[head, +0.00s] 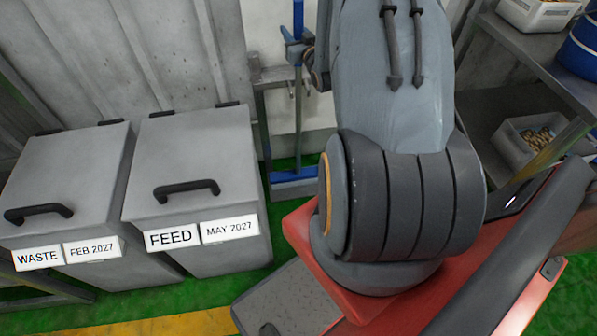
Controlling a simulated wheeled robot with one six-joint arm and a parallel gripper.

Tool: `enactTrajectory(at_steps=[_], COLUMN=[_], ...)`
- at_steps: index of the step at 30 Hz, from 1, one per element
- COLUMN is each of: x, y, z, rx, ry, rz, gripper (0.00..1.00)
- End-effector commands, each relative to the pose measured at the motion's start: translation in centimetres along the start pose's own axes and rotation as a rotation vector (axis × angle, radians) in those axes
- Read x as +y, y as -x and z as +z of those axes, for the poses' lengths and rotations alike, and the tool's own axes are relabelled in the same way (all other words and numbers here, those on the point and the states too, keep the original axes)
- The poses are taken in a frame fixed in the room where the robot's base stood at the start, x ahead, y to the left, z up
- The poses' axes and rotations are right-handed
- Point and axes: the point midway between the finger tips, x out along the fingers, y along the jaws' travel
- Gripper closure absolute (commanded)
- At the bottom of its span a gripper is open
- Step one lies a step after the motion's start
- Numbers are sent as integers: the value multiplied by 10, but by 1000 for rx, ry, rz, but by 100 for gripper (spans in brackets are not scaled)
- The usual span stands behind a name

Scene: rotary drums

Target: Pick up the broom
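The broom stands upright against the back wall in the head view, to the left of my arm. It has a blue grip at the top, a thin grey-blue pole (298,118) and a wide blue head (292,184) low down near the green floor. A blue-grey fitting (297,48) sits around the upper pole; I cannot tell whether it is a wall holder or part of my gripper. My large grey arm covers the area right of the broom.
Two grey lidded bins, WASTE (68,180) and FEED (190,160), stand left of the broom. A metal rack (262,115) is beside the pole. Shelves on the right hold a grey crate (520,150) and a blue container (582,50). Green floor shows between FEED and my base.

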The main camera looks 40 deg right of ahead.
Motion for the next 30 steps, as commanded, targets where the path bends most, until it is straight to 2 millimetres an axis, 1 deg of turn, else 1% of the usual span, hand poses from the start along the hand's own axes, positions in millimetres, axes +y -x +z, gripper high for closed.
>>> enactTrajectory(at_steps=[1,5,6,13,17,20,24,30], x=[0,0,1,1,0,0,0,0], y=[0,0,0,0,2,4,3,4], z=[0,0,-2,-2,-7,-15,-33,-54], rx=[0,0,3,4,5,5,7,5], ry=[0,0,1,1,1,2,2,1], rz=[0,0,0,0,1,0,0,0], gripper=[76,97,100,100,100,100,100,100])
